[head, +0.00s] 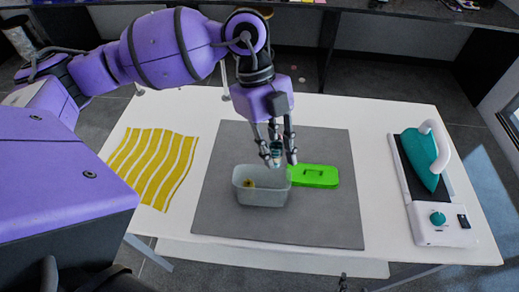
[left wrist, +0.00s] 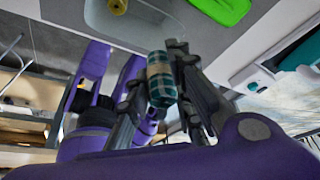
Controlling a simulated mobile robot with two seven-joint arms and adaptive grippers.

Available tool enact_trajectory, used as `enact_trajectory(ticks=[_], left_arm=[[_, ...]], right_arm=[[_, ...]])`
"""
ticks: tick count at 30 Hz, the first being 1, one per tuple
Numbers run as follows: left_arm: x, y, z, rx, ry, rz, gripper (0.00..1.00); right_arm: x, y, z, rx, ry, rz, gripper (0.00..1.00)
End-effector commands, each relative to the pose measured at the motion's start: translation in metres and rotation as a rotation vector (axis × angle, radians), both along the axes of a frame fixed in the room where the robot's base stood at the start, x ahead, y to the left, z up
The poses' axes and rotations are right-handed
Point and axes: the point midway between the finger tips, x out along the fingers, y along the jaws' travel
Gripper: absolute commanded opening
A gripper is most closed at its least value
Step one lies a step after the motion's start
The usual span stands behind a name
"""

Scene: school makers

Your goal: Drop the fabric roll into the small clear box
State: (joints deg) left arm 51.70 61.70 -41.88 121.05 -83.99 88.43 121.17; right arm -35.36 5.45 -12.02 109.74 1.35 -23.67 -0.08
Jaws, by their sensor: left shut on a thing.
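My left gripper (head: 276,152) is shut on a small fabric roll (head: 276,149), dark teal with a pale band. The roll also shows between the fingers in the left wrist view (left wrist: 161,78), with a checked pattern. The small clear box (head: 262,199) stands open on the grey mat, below and slightly left of the gripper in the head view. A small yellow item (head: 248,183) lies inside the box. The roll is apart from the box, held above its far right side. In the left wrist view the box (left wrist: 150,30) shows at the top. My right gripper is not in view.
A bright green lid (head: 314,176) lies on the grey mat (head: 320,220), right of the box. A yellow striped cloth (head: 153,166) lies at the left of the white table (head: 390,118). A teal iron (head: 428,158) stands on its base at the right.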

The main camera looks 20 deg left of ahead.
Motion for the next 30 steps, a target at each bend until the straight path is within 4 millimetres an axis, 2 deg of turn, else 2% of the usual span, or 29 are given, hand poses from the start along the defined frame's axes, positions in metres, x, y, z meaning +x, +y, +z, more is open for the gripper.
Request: enact_trajectory(ticks=[8,22,30], left_arm=[[0.0,-0.004,-0.004,0.0,0.003,0.045,0.05],[0.0,-0.004,-0.049,0.0,0.007,0.043,0.05],[0.0,-0.004,-0.052,0.0,-0.002,0.043,0.05]], right_arm=[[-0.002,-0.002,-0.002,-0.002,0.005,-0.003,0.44],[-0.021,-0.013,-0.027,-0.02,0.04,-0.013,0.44],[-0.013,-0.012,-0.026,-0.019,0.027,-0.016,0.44]])
